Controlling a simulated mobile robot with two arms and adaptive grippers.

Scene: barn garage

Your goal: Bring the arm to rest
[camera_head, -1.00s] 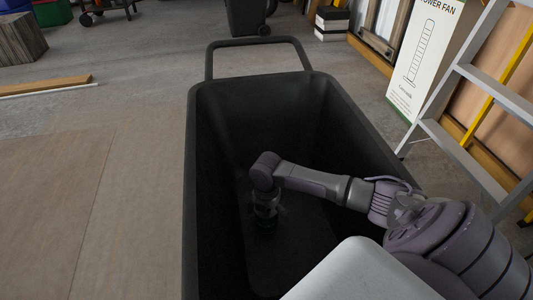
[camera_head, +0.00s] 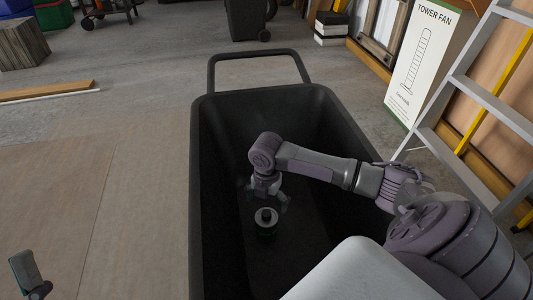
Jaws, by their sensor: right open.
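My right arm reaches from the lower right over a deep black cart (camera_head: 197,200). My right gripper (camera_head: 268,197) hangs inside the cart with its fingers spread, open and empty. A small dark canister with a grey, ring-like top (camera_head: 266,220) stands on the cart floor just below the fingers, apparently apart from them. A grey part with a dark green edge, seemingly the tip of my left gripper (camera_head: 30,274), shows at the lower left edge. The rest of it is out of view, so its opening cannot be judged.
The cart's handle (camera_head: 258,54) is at its far end. A tower fan box (camera_head: 420,62) and a stepladder (camera_head: 462,88) stand close on the right. Wooden planks (camera_head: 45,91) lie on the floor at the left. The floor left of the cart is open.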

